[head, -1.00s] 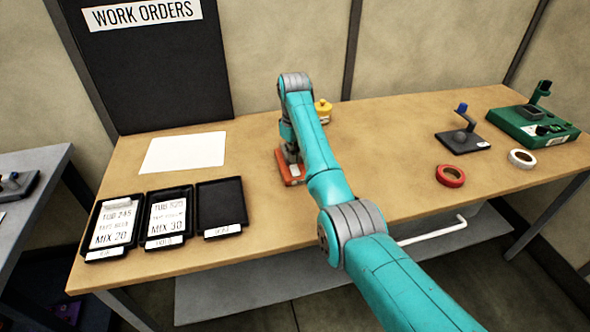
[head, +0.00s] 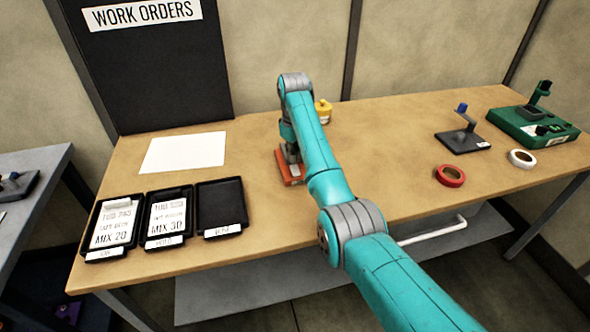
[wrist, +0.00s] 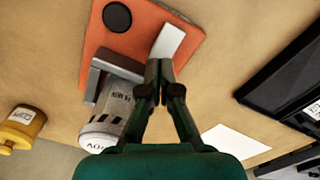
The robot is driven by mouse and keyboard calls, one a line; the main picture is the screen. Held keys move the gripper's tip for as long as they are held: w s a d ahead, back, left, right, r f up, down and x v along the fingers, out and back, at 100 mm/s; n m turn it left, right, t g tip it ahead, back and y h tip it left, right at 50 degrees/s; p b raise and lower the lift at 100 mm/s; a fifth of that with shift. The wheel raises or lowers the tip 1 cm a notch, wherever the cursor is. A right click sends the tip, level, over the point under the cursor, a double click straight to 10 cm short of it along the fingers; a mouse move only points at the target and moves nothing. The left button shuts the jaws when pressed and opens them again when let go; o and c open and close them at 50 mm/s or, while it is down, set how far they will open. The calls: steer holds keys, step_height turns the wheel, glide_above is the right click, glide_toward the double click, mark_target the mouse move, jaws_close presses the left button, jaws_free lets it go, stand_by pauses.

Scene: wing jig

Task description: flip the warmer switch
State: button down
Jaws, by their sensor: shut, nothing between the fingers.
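The warmer is an orange block (head: 291,181) on the table, mostly behind my arm in the head view. In the wrist view its orange top (wrist: 135,40) carries a black round knob (wrist: 117,16), a white strip (wrist: 168,40) and a grey bracket (wrist: 112,68). A grey-white printed cylinder (wrist: 106,120) sits beside the bracket. My gripper (wrist: 160,68) is shut and empty, with its fingertips over the orange top by the near end of the white strip. I cannot tell whether the tips touch it. No switch lever shows clearly; the fingertips may cover it.
A yellow pot (head: 323,110) stands behind the warmer; it also shows in the wrist view (wrist: 22,128). Black trays (head: 220,206) and white paper (head: 184,152) lie to the left. Red tape (head: 450,176), a small stand (head: 463,139) and a green device (head: 535,127) are at the right.

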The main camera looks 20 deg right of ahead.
mark_target(294, 166)
steer(key=shift+f, duration=1.2)
stand_by(0.8)
steer(key=shift+r, duration=3.5)
